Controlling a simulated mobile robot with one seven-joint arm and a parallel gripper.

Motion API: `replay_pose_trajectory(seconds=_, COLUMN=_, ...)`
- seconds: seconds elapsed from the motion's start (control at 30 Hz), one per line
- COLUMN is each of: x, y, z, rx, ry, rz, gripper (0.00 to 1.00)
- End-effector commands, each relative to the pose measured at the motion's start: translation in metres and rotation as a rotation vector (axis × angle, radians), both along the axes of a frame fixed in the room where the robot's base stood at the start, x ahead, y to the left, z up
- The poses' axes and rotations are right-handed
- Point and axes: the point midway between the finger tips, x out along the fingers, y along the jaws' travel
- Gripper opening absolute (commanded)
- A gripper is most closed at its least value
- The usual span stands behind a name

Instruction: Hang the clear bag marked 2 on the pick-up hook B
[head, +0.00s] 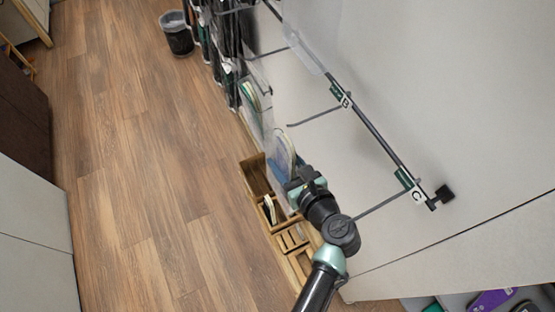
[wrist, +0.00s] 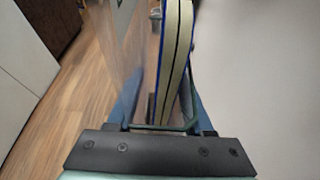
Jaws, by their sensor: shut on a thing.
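My gripper (head: 303,182) is shut on a clear bag (head: 284,158) holding pale insoles with dark blue edges. The bag extends beyond the jaws, and its insoles (wrist: 176,60) fill the middle of the wrist view. No number can be read on it. Hook B is a thin dark rod (head: 315,116) reaching left from the wall rail, with its B label (head: 341,95) at the rail end. In the head picture, the held bag appears below hook B's free end; no contact can be made out.
Hook C (head: 380,206) sticks out beside my arm, with its label (head: 411,184). Another clear bag with insoles (head: 252,98) hangs farther up. A wooden compartment box (head: 250,176) stands below my gripper. A bin (head: 177,38) stands far off; the floor at left is clear.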

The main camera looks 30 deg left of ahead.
Motion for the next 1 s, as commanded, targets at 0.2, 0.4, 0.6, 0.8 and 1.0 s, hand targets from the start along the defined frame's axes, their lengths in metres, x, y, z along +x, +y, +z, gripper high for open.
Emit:
replay_pose_trajectory(seconds=0.2, x=0.011, y=-0.008, z=-0.003, rx=0.0, ry=-0.003, rz=-0.001, gripper=0.0)
replay_pose_trajectory(seconds=0.4, x=0.021, y=-0.016, z=-0.004, rx=0.0, ry=-0.003, rz=-0.002, gripper=0.0)
replay_pose_trajectory(seconds=0.6, x=0.03, y=-0.023, z=-0.004, rx=0.0, ry=-0.002, rz=-0.001, gripper=0.0)
replay_pose_trajectory(seconds=0.8, x=0.036, y=-0.028, z=-0.008, rx=0.001, ry=-0.001, rz=-0.001, gripper=0.0)
replay_pose_trajectory(seconds=1.0, x=0.038, y=-0.03, z=-0.011, rx=0.001, ry=-0.001, rz=0.0, gripper=0.0)
